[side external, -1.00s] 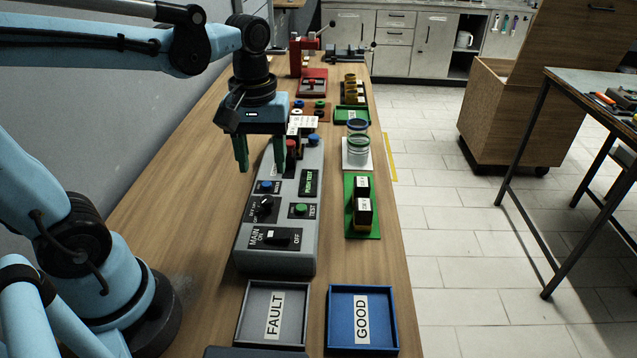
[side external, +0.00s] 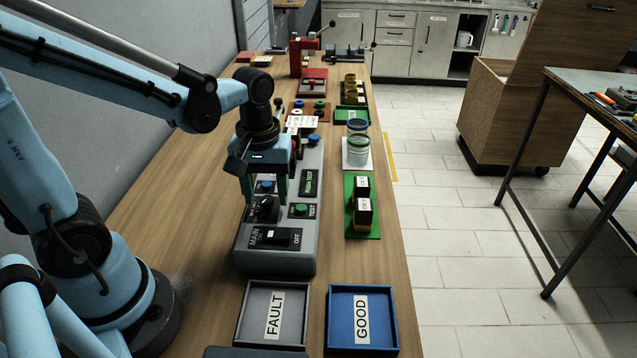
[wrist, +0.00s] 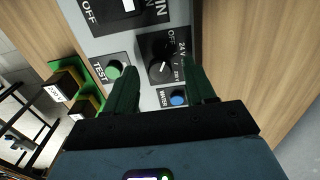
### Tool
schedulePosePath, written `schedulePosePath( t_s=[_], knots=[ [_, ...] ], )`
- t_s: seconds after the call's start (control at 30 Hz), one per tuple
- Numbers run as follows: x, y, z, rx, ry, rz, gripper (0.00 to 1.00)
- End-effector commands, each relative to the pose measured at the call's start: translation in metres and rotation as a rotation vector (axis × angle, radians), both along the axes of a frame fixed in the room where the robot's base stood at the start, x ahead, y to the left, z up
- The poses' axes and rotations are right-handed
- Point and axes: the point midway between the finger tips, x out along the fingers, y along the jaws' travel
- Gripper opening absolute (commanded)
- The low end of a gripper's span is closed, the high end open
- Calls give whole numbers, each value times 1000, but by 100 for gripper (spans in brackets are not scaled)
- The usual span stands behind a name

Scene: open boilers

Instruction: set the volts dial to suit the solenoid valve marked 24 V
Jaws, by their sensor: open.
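The volts dial (side external: 267,204) is a black knob on a dark plate on the grey sloped control box. In the wrist view the dial (wrist: 159,69) has OFF, 24 V and what looks like 230 V printed beside it. A white mark shows on the knob; I cannot tell for sure which label it points at. My gripper (side external: 265,199) is open over the dial. Its green fingers (wrist: 161,63) lie on either side of the knob, apart from it in the picture.
On the box, the main switch (side external: 275,237) is nearer the camera, the green TEST button (side external: 301,209) right of the dial, a blue button (side external: 265,186) behind it. FAULT (side external: 250,335) and GOOD (side external: 392,340) trays stand in front. The table is bare left of the box.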

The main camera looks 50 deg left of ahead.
Motion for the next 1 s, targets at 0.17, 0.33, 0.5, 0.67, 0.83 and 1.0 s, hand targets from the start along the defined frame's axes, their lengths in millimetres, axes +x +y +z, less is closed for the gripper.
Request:
schedulePosePath(
  t_s=[0.17,0.33,0.5,0.67,0.83,1.0],
  knots=[
    [0,0,0,0,0,0,32],
    [0,0,0,0,0,0,6],
    [0,0,0,0,0,-4,0],
    [0,0,0,-1,1,-37,0],
    [0,0,0,0,2,-123,0],
    [0,0,0,-1,3,-252,0]
  ],
)
